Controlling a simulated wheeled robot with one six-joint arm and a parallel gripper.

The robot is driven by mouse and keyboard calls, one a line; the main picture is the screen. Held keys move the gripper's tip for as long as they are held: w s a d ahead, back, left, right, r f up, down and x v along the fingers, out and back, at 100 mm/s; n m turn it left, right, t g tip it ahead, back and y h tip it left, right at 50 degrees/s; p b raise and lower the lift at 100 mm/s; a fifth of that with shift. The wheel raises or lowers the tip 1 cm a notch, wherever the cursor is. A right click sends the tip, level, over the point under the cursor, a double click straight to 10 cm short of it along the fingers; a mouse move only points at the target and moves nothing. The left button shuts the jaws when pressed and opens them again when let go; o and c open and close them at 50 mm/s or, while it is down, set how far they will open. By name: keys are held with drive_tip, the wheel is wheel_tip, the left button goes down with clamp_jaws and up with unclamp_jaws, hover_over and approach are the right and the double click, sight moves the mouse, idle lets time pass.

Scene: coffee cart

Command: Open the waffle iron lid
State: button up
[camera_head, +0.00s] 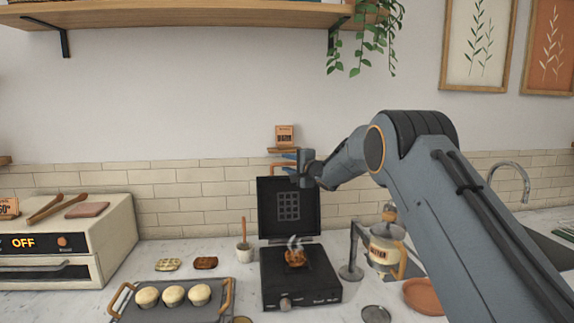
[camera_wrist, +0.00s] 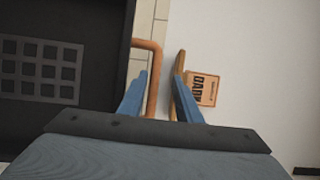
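The black waffle iron (camera_head: 302,285) stands on the counter with its lid (camera_head: 289,205) raised upright. A browned waffle (camera_head: 296,258) with steam over it lies on the lower plate. The copper-coloured handle (camera_head: 275,170) is at the lid's top edge. My gripper (camera_head: 291,162) is up at that handle. In the wrist view the blue fingers of my gripper (camera_wrist: 160,85) are apart, and the handle (camera_wrist: 153,80) shows in the gap between them, nearer the left finger. I cannot tell whether either finger touches it. The lid's grid plate (camera_wrist: 40,70) fills the left of the wrist view.
A small box (camera_head: 285,134) sits on a ledge behind the lid, close to my gripper. A tray (camera_head: 175,312) of buns and an oven (camera_head: 70,235) stand left. A glass jug (camera_head: 386,250) is at right, close under my arm. A shelf (camera_head: 180,14) hangs above.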

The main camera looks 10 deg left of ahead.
drive_tip(key=b+v, duration=0.2)
drive_tip(key=v, duration=0.5)
drive_tip(key=shift+s+d+b, duration=0.25)
drive_tip(key=shift+s+b, duration=0.05)
drive_tip(key=shift+b, duration=0.05)
drive_tip(key=shift+d, duration=0.1)
